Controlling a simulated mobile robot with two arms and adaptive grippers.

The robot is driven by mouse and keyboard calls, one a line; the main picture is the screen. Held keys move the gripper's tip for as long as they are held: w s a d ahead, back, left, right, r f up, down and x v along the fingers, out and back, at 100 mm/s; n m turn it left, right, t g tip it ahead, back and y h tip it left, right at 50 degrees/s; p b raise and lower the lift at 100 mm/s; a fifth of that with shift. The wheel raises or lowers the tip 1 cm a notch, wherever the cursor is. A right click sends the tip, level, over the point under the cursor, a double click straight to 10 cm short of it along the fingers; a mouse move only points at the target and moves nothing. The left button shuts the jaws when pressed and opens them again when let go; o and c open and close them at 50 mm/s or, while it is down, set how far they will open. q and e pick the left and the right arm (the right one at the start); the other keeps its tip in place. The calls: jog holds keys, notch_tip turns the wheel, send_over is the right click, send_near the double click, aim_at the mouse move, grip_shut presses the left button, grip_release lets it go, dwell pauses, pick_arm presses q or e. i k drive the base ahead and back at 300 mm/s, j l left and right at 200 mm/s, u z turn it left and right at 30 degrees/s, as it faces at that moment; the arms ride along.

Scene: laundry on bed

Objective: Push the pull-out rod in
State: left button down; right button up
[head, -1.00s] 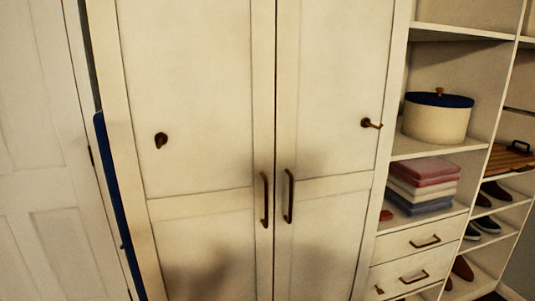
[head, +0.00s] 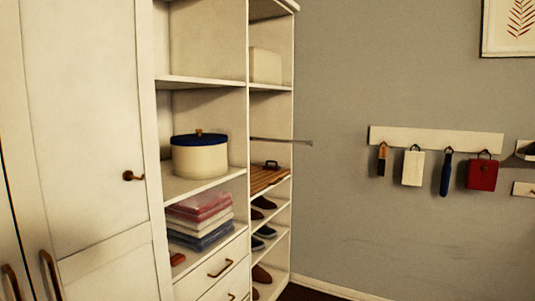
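The pull-out rod (head: 284,141) is a thin metal bar in the narrow right-hand section of the wardrobe unit. It sticks out past the front edge of that section, toward the right, above the slatted wooden board. Its end (head: 309,142) shows against the grey wall. Neither of my grippers is in the head view.
White wardrobe doors (head: 85,120) with brown handles and a hook stand at the left. Open shelves hold a cream box with a blue lid (head: 200,157), folded towels (head: 199,222) and shoes. A wall rack (head: 436,140) holds several hanging items. The space before the grey wall looks clear.

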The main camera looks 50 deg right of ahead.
aim_at(276, 140)
jog(key=z, duration=1.75)
jog(key=i+l+z, duration=0.1)
jog(key=i+l, duration=0.1)
jog(key=i, duration=0.05)
